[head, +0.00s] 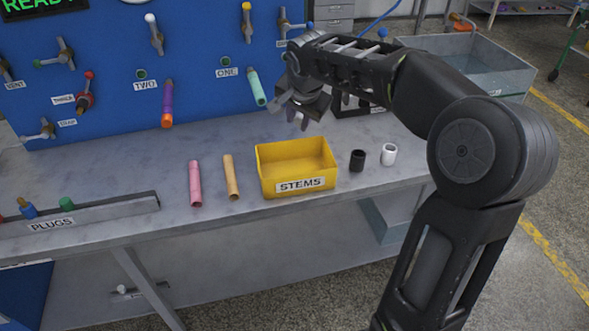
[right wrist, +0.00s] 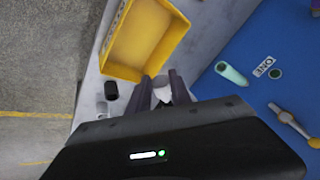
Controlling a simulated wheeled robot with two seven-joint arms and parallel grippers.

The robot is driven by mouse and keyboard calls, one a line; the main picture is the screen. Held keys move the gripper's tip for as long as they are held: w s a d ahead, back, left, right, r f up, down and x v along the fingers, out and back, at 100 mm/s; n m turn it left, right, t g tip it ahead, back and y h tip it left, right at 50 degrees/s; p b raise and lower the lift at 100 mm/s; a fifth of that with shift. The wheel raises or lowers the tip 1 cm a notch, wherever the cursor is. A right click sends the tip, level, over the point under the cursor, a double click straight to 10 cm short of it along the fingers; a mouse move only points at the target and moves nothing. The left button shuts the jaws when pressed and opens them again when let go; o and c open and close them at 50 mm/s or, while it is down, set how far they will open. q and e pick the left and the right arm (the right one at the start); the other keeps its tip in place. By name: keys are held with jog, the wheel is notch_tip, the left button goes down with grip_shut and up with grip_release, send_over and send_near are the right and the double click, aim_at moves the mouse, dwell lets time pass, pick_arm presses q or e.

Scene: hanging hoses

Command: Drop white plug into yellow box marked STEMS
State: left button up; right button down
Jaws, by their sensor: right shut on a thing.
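The yellow box marked STEMS (head: 296,184) stands open and empty on the grey bench. It also shows in the right wrist view (right wrist: 122,72). My right gripper (head: 300,113) is above the bench, behind and above the box in the head view. Its two dark fingers (right wrist: 162,88) are shut on a small white piece, the white plug (right wrist: 163,95), which shows only partly between them. In the right wrist view the fingertips are close beside the box's edge. The plug is hard to make out in the head view. My left gripper is not in view.
A black ring (head: 357,160) and a white ring (head: 388,154) stand right of the box. The PLUGS rack (head: 100,214) is further left. Hoses hang on the blue panel (head: 110,60) behind.

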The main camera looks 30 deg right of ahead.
notch_tip(320, 180, down, 6)
jog(key=b, duration=0.4)
dwell(0.3)
jog(key=c, duration=1.1)
grip_release()
jog(key=shift+s+r, duration=0.1)
jog(key=v, duration=0.7)
jog(key=shift+s+r, duration=0.2)
jog(key=shift+r, duration=0.05)
